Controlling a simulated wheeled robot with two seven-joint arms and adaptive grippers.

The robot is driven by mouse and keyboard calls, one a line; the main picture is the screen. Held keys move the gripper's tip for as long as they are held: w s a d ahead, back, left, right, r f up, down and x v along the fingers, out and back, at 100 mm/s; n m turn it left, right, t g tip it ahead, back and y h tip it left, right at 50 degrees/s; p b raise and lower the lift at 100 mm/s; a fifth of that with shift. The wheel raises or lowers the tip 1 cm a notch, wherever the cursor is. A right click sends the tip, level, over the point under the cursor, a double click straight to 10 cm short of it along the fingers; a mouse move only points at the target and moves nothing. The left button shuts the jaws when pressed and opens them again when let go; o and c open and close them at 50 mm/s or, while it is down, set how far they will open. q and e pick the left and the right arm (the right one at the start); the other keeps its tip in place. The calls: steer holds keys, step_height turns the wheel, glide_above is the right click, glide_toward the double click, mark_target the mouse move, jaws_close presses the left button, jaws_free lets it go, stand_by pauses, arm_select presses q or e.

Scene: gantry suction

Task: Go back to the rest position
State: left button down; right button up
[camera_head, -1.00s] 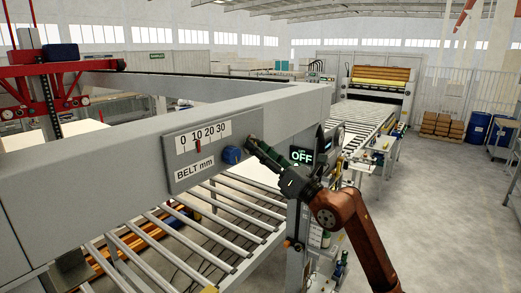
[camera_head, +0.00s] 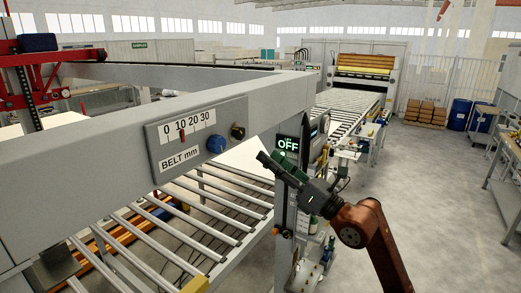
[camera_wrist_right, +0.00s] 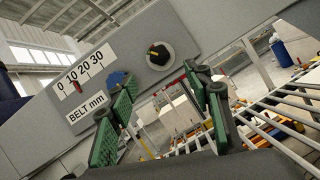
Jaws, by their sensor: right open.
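My right gripper (camera_head: 274,165) is open and empty, in front of the grey gantry beam (camera_head: 90,165), to the right of the belt panel (camera_head: 160,150). In the right wrist view, its two green-padded fingers (camera_wrist_right: 165,115) stand apart with nothing between them. The panel has a 0 to 30 scale (camera_head: 188,127), a red pointer (camera_head: 182,136), a blue knob (camera_head: 216,145) and a black knob (camera_head: 237,132). The black knob also shows in the right wrist view (camera_wrist_right: 158,54), clear of the fingers. My left gripper is not in view.
A screen reading OFF (camera_head: 288,145) stands close behind my right gripper. A roller conveyor (camera_head: 190,220) runs below the beam. Blue barrels (camera_head: 460,114) and stacked boxes (camera_head: 425,111) stand far right. The floor (camera_head: 440,190) right of my arm is open.

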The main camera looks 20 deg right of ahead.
steer(key=shift+s+d+f, duration=0.25)
steer(key=shift+s+d, duration=0.05)
steer(key=shift+s, duration=0.3)
steer(key=shift+w, duration=0.1)
